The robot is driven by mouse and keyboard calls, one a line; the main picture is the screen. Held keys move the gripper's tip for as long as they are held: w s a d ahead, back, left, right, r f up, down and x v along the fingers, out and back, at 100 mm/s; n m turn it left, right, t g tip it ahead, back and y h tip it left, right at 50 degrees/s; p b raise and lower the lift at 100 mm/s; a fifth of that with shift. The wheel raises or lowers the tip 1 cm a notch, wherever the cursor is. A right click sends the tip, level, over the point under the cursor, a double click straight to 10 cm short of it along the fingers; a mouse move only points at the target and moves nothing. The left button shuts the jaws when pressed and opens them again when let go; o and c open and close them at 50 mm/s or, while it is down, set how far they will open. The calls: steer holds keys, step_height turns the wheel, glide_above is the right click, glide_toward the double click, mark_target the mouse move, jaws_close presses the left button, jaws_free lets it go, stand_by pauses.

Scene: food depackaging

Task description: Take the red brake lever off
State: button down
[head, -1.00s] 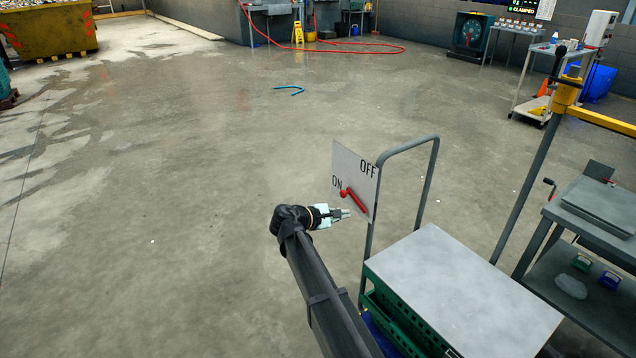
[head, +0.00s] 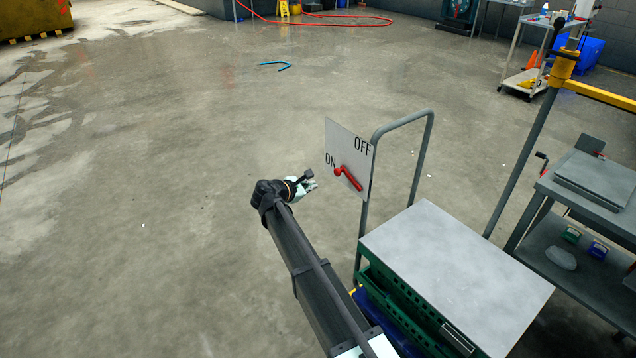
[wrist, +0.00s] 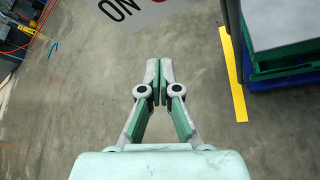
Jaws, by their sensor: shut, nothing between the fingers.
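The red brake lever (head: 349,177) is on a white plate (head: 343,147) marked ON and OFF, fixed at the cart's handle. The lever slants from near ON down to the right, away from the OFF label. My gripper (head: 312,181) is to the left of the plate, apart from the lever. In the wrist view my gripper (wrist: 160,68) is shut with nothing between the fingertips. Only the ON corner of the plate (wrist: 130,12) and a sliver of red (wrist: 159,1) show at the top edge there.
The cart's flat grey top (head: 455,275) sits over green crates (head: 400,310) at the right. A grey tube handle (head: 425,150) rises beside the plate. A yellow-armed post (head: 540,120) and a grey workbench (head: 590,190) stand farther right. The floor to the left is clear.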

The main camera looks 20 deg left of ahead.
steer(key=p+x, duration=0.1)
steer(key=x, duration=0.8)
steer(key=d+r, duration=0.1)
steer(key=d+r+p, duration=0.1)
steer(key=r, duration=0.1)
steer(key=shift+s+r, duration=0.1)
steer(key=shift+r, duration=0.1)
steer(key=shift+d, duration=0.15)
